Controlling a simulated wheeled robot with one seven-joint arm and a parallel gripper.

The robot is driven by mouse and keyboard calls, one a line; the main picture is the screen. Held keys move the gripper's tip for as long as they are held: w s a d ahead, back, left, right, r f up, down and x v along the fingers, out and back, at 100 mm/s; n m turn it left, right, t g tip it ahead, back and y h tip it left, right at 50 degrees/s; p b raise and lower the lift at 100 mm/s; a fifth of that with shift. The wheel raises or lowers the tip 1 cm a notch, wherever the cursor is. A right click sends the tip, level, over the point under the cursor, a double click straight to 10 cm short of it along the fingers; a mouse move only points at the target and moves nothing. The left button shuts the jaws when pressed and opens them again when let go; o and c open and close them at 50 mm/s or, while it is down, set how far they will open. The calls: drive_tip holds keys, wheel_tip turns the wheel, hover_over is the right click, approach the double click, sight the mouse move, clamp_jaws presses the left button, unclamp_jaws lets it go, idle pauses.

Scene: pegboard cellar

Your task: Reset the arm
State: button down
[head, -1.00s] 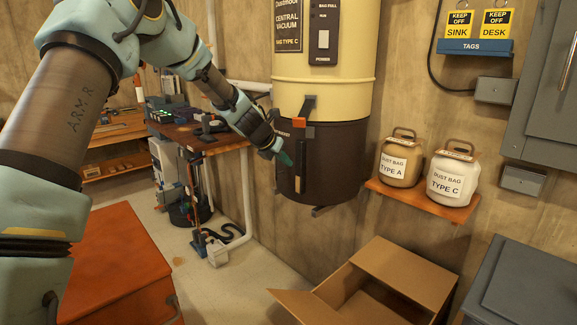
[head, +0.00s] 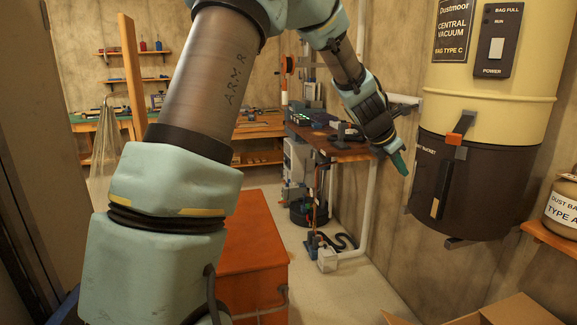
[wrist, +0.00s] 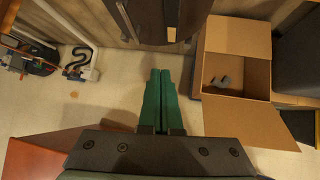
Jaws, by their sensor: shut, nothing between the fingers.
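My gripper (head: 399,163) shows in the head view at the end of my raised arm, left of the central vacuum (head: 474,180) and apart from it in the picture. In the wrist view, the green fingers of my gripper (wrist: 160,74) lie side by side, shut and empty. They point over bare floor toward the base of the wall.
An open cardboard box (wrist: 236,100) with small grey pieces inside stands right of my fingers. An orange-red cabinet (head: 253,262) stands beside my arm. A workbench (head: 338,150) stands behind my gripper. A dust bag jar (head: 563,208) sits on the right wall shelf.

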drive_tip(key=s+a+f+m+y, duration=0.2)
drive_tip(key=s+a+m, duration=0.3)
drive_tip(key=a, duration=0.8)
drive_tip(key=s+a+f+m+g+y, duration=0.1)
drive_tip(key=s+a+f+m+y, duration=0.2)
drive_tip(key=a+m, duration=0.6)
drive_tip(key=s+a+f+m+y, duration=0.2)
drive_tip(key=s+a+m, duration=0.5)
drive_tip(key=a, duration=1.2)
drive_tip(key=shift+s+a+f+m+g, duration=0.15)
drive_tip(key=shift+s+f+m+g, duration=0.2)
drive_tip(key=shift+s+f, duration=0.3)
drive_tip(key=shift+w, duration=0.15)
